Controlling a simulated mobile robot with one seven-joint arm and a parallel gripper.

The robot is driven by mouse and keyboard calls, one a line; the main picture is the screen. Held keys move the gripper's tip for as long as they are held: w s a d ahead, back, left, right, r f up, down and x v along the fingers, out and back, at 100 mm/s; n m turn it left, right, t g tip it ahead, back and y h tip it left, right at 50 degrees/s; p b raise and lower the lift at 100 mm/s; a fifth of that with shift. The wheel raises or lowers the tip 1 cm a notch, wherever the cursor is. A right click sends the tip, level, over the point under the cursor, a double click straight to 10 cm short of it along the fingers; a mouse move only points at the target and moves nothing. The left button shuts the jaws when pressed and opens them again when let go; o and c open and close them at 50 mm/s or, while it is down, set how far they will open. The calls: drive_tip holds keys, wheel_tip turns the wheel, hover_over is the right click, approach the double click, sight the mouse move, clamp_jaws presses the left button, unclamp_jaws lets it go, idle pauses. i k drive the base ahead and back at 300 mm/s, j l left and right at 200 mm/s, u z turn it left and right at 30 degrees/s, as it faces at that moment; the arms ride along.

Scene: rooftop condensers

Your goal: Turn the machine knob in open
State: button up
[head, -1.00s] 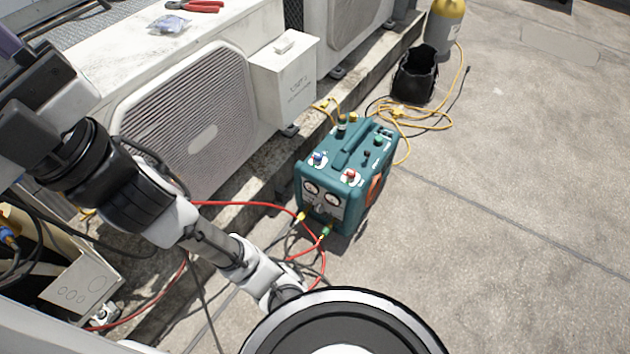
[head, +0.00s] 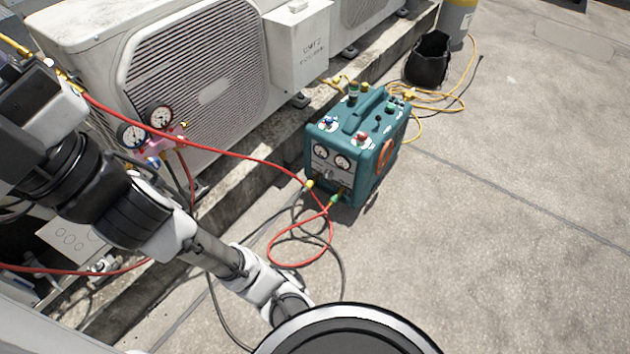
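The teal machine (head: 358,142) stands upright on the ground in the middle of the head view. Its top carries a blue knob (head: 328,122), a red knob (head: 363,138) and a green knob (head: 395,104). Two round gauges are on its front face, with a small grey knob (head: 328,175) below them. Which knob the task names I cannot tell. My arm crosses the left and lower left of the view, well apart from the machine. My gripper is not visible in this view.
A condenser unit (head: 212,95) stands on a concrete curb at the left. A gauge manifold (head: 150,135) hangs before it. A red hose (head: 245,157) runs to the machine, looping on the ground. Paving at the right is clear.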

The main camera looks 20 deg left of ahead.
sight(328, 121)
drive_tip(key=i+j+z, duration=0.4)
drive_tip(key=i+j, duration=0.25)
drive_tip(key=i, duration=0.15)
drive_tip(key=i+j+z, duration=0.35)
drive_tip(key=i+j, duration=0.35)
drive_tip(key=j, duration=0.15)
